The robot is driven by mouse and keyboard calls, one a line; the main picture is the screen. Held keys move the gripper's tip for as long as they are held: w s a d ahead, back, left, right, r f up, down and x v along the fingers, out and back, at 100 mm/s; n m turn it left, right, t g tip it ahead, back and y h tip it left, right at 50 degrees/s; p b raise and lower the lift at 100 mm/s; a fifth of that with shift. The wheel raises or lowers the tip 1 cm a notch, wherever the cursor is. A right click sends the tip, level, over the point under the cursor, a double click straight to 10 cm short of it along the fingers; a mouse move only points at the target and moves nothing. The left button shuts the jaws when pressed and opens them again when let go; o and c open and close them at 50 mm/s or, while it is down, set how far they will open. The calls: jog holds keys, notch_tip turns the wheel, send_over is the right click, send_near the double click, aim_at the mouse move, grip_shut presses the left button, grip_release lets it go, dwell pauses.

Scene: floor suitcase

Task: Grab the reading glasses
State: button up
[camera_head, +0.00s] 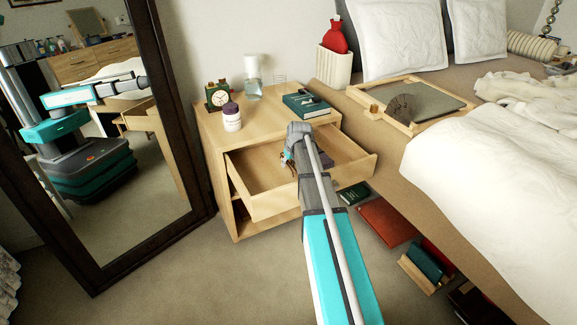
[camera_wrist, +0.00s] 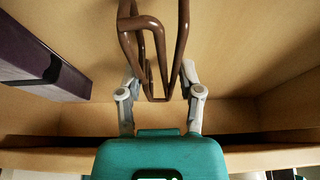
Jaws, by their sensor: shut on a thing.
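The reading glasses (camera_wrist: 145,22) have a thick brown frame and show at the top middle of the wrist view. My gripper (camera_wrist: 161,78) is shut on the brown frame, with a grey fingertip on each side of it. The glasses are over the pale wooden floor of the open nightstand drawer (camera_head: 262,210). In the head view my arm reaches into the drawer area from the front. There my wrist hides most of the gripper, and I cannot make out the glasses clearly.
A dark purple case (camera_wrist: 40,52) lies in the drawer at left in the wrist view. The nightstand top holds a clock (camera_head: 217,96), a purple-lidded jar (camera_head: 232,118), a glass bottle (camera_head: 252,80) and a green book (camera_head: 298,106). The bed stands right; a mirror (camera_head: 95,200) stands left.

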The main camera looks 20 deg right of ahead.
jog(key=shift+r, duration=0.15)
notch_tip(320, 180, up, 3)
jog(key=p, duration=0.3)
jog(key=s+r+p, duration=0.1)
jog(key=r+p, duration=0.1)
jog(key=s+r+p, duration=0.2)
jog(key=s+a+r+p, duration=0.1)
jog(key=s+r+p, duration=0.1)
jog(key=shift+s+r+p, duration=0.1)
jog(key=shift+r+p, duration=0.05)
jog(key=shift+p, duration=0.2)
jog(key=s+a+r+p, duration=0.1)
jog(key=s+r+p, duration=0.2)
jog(key=s, duration=0.5)
jog(key=shift+s+a+r, duration=0.2)
jog(key=shift+s+a, duration=0.1)
jog(key=shift+a, duration=0.1)
